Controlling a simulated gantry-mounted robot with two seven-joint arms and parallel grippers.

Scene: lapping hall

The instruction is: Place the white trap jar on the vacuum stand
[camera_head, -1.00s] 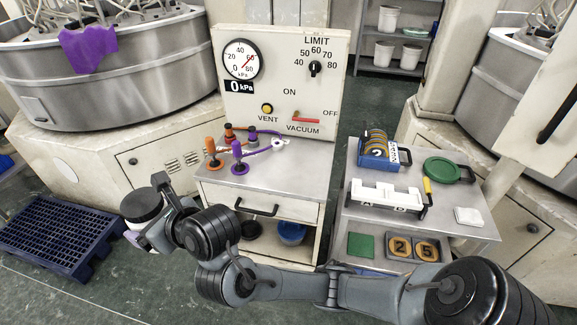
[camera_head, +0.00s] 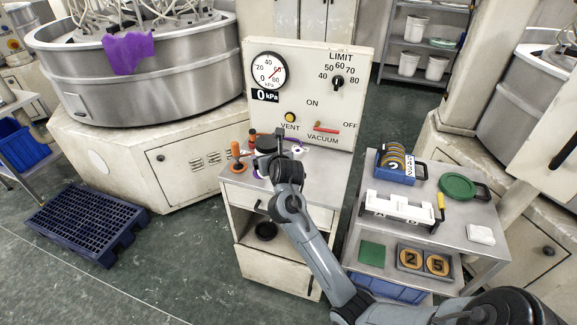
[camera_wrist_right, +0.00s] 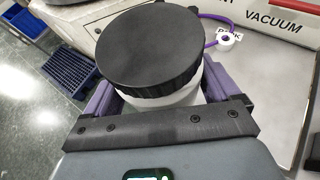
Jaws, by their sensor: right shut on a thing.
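The white trap jar with its black lid (camera_head: 264,143) is over the left part of the vacuum stand's top (camera_head: 318,172) in the head view. My right gripper (camera_head: 268,167) is shut around it, and my wrist hides part of the jar. In the right wrist view the purple fingers (camera_wrist_right: 160,97) grip the white body (camera_wrist_right: 168,98) from both sides, with the lid (camera_wrist_right: 150,45) uppermost. I cannot tell whether its base touches the stand. My left gripper is not in view.
An orange-handled fitting (camera_head: 237,156) stands left of the jar. A purple hose with a white end ring (camera_wrist_right: 227,41) lies behind it. The gauge panel (camera_head: 305,95) rises at the back. A steel cart (camera_head: 450,235) stands right. The stand's top right of the jar is clear.

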